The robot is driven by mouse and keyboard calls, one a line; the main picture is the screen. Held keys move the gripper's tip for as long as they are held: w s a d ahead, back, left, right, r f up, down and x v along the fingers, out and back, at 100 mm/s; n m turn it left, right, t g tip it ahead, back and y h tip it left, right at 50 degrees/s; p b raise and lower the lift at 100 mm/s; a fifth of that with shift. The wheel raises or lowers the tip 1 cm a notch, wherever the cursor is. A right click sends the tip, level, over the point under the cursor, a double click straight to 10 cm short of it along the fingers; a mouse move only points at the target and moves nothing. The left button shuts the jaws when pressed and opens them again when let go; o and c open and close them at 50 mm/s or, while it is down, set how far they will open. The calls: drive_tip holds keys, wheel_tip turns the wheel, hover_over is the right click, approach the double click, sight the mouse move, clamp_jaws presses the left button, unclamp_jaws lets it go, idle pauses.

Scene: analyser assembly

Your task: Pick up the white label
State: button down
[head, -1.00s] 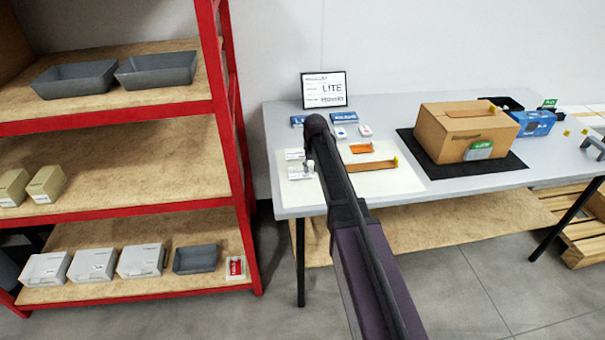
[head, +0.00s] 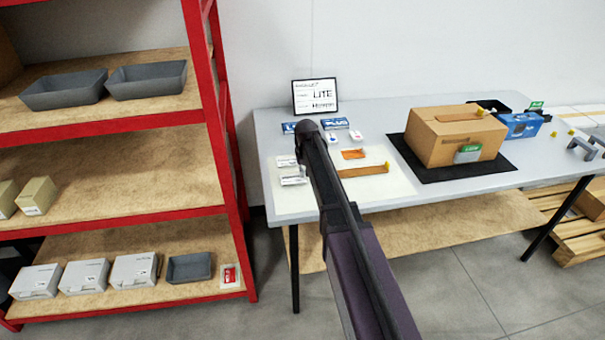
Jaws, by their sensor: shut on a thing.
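Two small white labels lie at the left of the pale mat (head: 385,190) on the table: a rear one (head: 286,160) and a front one (head: 293,180). My arm comes in from the lower right and bends down beside them. My gripper (head: 303,171) is mostly hidden behind my arm; only a small part shows at the right end of the front white label. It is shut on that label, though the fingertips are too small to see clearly. I cannot tell whether the label is clear of the mat.
Orange strips (head: 362,170) lie right of my arm. Small white pieces (head: 356,135) and blue boxes (head: 335,123) are behind, before a framed sign (head: 315,95). A cardboard box (head: 455,137) stands on a black mat (head: 420,165). A red shelf (head: 235,200) stands left.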

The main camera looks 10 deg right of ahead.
drive_tip(key=shift+r+p, duration=1.35)
drive_tip(key=shift+r, duration=0.15)
drive_tip(key=s+d, duration=0.1)
drive_tip(key=s, duration=0.4)
drive_tip(key=s+d+r+p, duration=0.1)
drive_tip(key=s, duration=0.9)
drive_tip(key=shift+s+d+r, duration=0.15)
drive_tip(key=shift+s+d, duration=0.25)
